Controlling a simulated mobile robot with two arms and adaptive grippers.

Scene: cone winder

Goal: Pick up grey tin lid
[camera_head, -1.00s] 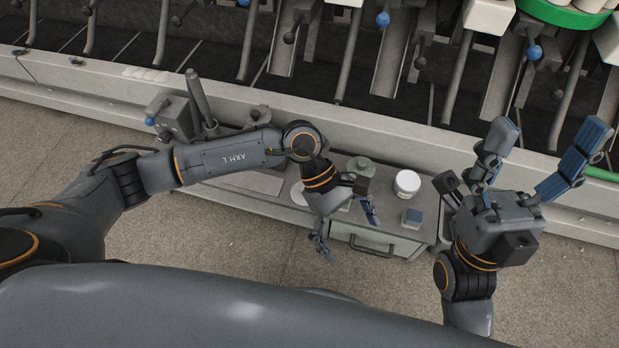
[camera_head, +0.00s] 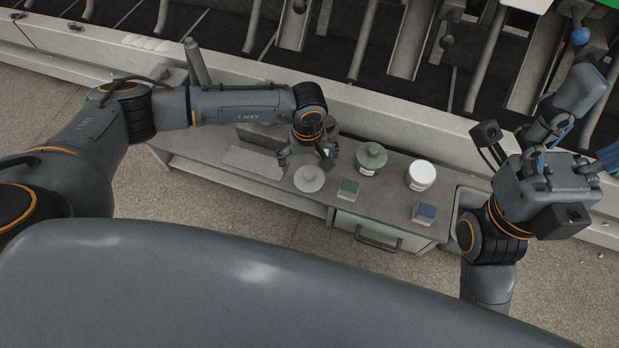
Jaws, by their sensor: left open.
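The grey tin lid (camera_head: 309,179) is a round grey disc with a small raised centre. It lies flat on the bench top, left of a small green block. My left gripper (camera_head: 306,160) is open and points down just behind the lid, its fingers spread over the lid's far side. It holds nothing, and I cannot tell whether it touches the lid. My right gripper (camera_head: 590,125) is raised at the right, open and empty, with its blue-padded finger partly cut off by the picture edge.
On the bench (camera_head: 390,222) stand a green-grey lidded tin (camera_head: 371,160), a white-lidded jar (camera_head: 421,175), a green block (camera_head: 348,190) and a blue block (camera_head: 424,213). A flat grey plate (camera_head: 254,162) lies left of the lid. The winder's rail (camera_head: 400,123) runs behind.

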